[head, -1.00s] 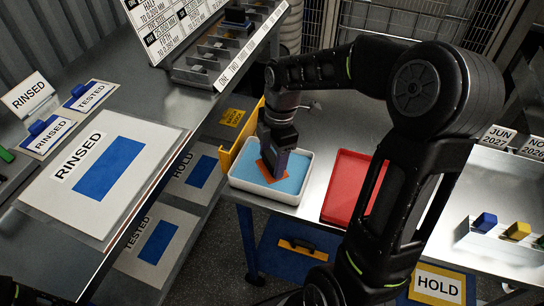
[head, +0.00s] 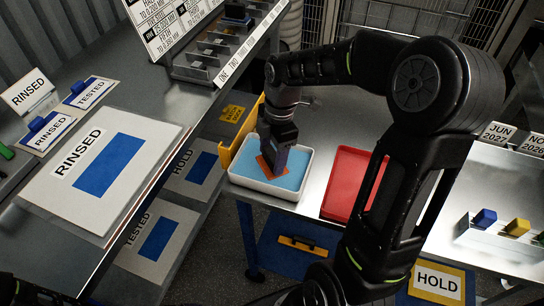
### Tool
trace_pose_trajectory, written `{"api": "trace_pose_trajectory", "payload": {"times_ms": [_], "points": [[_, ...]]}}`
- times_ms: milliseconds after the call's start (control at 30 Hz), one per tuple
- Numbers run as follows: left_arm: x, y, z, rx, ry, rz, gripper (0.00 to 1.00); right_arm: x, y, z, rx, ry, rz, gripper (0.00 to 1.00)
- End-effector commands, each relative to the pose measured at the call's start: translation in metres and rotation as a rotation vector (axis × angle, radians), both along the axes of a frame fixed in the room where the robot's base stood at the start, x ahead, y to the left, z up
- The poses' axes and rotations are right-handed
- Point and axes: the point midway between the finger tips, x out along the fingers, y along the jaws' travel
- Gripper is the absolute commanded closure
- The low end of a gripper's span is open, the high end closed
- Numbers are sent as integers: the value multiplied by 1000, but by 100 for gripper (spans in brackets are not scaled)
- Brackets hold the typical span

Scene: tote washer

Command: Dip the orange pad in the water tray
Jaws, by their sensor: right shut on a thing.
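The water tray (head: 264,189) is a white rectangular tray with light blue water, on the metal table at the centre. The orange pad (head: 267,168) shows at the water's surface, under my right gripper (head: 272,160). The gripper points down into the tray and is shut on the pad, hiding part of it. I cannot tell how deep the pad sits. My left gripper is not in view.
A red tray (head: 347,172) stands right of the water tray, partly behind my right arm. A yellow panel (head: 238,138) stands at the water tray's left. A bench with RINSED boards (head: 60,215) is at left. Small coloured blocks (head: 485,218) stand at far right.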

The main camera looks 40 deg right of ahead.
Motion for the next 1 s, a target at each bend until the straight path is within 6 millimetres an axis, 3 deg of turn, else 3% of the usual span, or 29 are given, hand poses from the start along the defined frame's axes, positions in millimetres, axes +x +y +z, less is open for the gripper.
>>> {"api": "trace_pose_trajectory", "payload": {"times_ms": [533, 1000], "points": [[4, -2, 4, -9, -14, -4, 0, 0, 0, 0, 0, 0, 0, 79], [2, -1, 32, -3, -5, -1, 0, 0, 0, 39, 0, -1, 0, 79]]}}
